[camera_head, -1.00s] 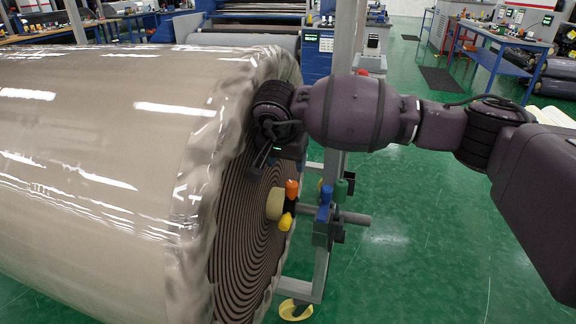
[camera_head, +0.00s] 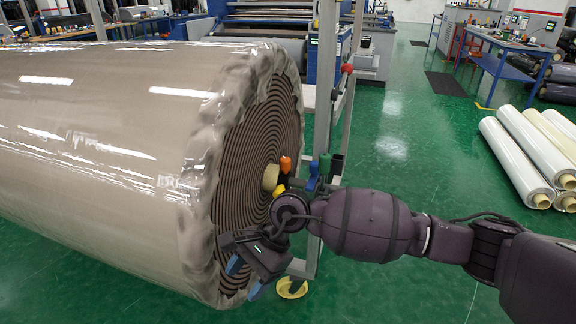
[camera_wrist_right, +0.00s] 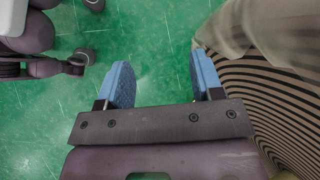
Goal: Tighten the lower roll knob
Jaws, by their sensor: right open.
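A large wrapped roll (camera_head: 110,130) fills the left of the head view, its spiral end face turned to the right. At its core (camera_head: 270,178) there is an orange knob (camera_head: 285,164) on top and a yellow knob (camera_head: 280,188) below, mostly hidden behind my right wrist. My right gripper (camera_head: 246,277) is below the knobs, in front of the lower part of the end face, pointing down. Its blue fingers are apart and empty; in the right wrist view (camera_wrist_right: 162,82) only green floor shows between them. My left gripper is not in view.
A metal stand (camera_head: 322,130) with a blue clamp (camera_head: 312,178) and a green knob (camera_head: 337,164) is beside the core. A yellow foot (camera_head: 292,288) is on the floor below. Several white rolls (camera_head: 520,160) lie at the right. The floor between is clear.

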